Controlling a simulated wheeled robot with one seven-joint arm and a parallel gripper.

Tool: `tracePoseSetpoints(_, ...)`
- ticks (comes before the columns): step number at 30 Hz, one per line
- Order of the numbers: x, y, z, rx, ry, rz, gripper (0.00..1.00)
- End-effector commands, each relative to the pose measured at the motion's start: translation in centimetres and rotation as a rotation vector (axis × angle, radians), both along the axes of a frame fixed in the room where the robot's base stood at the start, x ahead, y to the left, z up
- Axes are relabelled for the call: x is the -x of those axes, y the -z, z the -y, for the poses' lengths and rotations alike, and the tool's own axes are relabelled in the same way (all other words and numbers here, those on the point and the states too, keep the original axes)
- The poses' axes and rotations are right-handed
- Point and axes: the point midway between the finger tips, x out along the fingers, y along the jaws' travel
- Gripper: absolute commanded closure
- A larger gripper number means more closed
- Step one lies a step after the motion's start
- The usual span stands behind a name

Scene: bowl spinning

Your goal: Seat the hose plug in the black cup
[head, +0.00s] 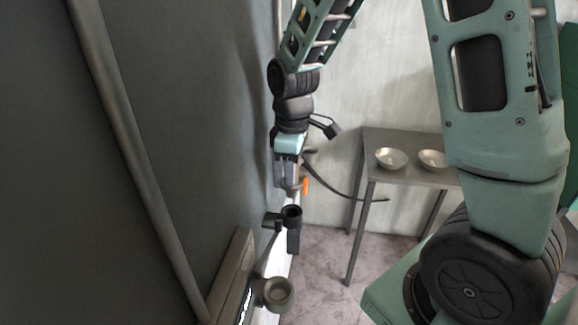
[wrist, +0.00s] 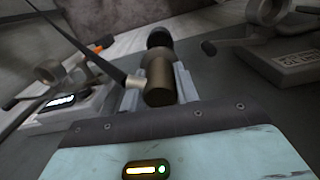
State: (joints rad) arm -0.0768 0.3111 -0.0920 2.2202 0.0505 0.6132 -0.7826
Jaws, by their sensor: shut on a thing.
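My gripper (head: 288,182) points down beside the dark wall, shut on the hose plug (wrist: 159,82). In the wrist view the plug is a brownish cylinder between the two fingers (wrist: 155,90). A thin dark hose (head: 345,193) trails from near the gripper to the right; in the wrist view it leaves the plug's side. The black cup (head: 292,213) is on the wall side, just below the gripper, with its opening facing up. In the head view a small gap shows between plug and cup. A dark round end (wrist: 158,38) shows beyond the plug; I cannot tell whether it is the cup.
A grey cup (head: 277,293) sits lower on a wall unit (head: 233,275). An orange piece (head: 305,186) shows right beside the gripper. A grey table (head: 400,135) with two bowls (head: 391,158) stands at the right. A unit with a lit display (wrist: 60,103) is at left in the wrist view.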

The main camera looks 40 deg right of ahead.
Motion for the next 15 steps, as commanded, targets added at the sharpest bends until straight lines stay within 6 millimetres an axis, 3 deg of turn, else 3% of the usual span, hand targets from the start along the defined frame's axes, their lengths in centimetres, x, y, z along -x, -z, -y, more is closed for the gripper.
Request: tracePoseSetpoints(15,0.0,3.4,0.0,0.0,0.0,0.0,1.0)
